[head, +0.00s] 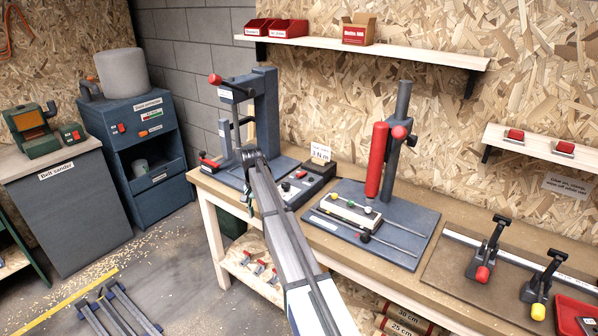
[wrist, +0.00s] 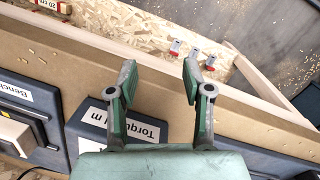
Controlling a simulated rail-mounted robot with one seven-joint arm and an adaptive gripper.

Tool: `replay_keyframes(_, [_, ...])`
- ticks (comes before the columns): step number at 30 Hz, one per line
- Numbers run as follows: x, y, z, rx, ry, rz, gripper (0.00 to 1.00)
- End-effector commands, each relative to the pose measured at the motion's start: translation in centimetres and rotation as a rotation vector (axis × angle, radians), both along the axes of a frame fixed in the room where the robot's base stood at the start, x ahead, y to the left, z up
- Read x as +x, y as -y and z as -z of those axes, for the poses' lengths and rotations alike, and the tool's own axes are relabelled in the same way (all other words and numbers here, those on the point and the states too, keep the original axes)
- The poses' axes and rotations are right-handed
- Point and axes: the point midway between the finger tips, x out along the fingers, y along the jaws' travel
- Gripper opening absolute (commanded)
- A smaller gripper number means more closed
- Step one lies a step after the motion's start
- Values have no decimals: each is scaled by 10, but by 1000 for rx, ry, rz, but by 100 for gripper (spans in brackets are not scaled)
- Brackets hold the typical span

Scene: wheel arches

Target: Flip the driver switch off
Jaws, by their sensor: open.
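My gripper (wrist: 158,80) is open and empty in the wrist view, its two green-lined fingers apart over the front edge of the bench. In the head view the end of my arm is over the left part of the bench, in front of a dark control box (head: 318,178) with a red switch (head: 301,174) and small knobs. A red cylindrical tool (head: 376,160) hangs on a grey stand (head: 397,120). I cannot tell which switch is the driver's; my arm hides part of the box.
A press (head: 265,105) stands at the bench's left end. A base plate (head: 405,235) holds a block with coloured knobs and rods. Toggle clamps (head: 487,250) are at the right. A low shelf (head: 245,265) holds small red-handled clamps under the bench.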

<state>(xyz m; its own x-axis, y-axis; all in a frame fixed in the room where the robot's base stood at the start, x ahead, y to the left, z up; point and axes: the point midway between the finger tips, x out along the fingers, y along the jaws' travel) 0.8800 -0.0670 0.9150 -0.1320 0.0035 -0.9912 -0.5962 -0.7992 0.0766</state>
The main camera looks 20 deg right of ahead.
Motion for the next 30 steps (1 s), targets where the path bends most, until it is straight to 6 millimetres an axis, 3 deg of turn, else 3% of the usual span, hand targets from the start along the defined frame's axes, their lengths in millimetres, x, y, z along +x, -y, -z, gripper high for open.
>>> replay_keyframes(1, [27,17,-28,-4,20,35,50])
replay_keyframes(5, [73,77,-94,-13,61,147,50])
replay_keyframes(6, [86,100,-115,-15,72,186,50])
replay_keyframes(9, [107,154,-163,-21,98,272,50])
replay_keyframes(12, [117,194,-200,-26,115,336,50])
replay_keyframes(15, [120,217,-221,-29,126,375,50])
replay_keyframes(20, [120,227,-228,-30,130,391,50])
replay_keyframes(26, [117,226,-204,-29,128,391,50])
replay_keyframes(30, [117,226,-178,-30,128,390,50])
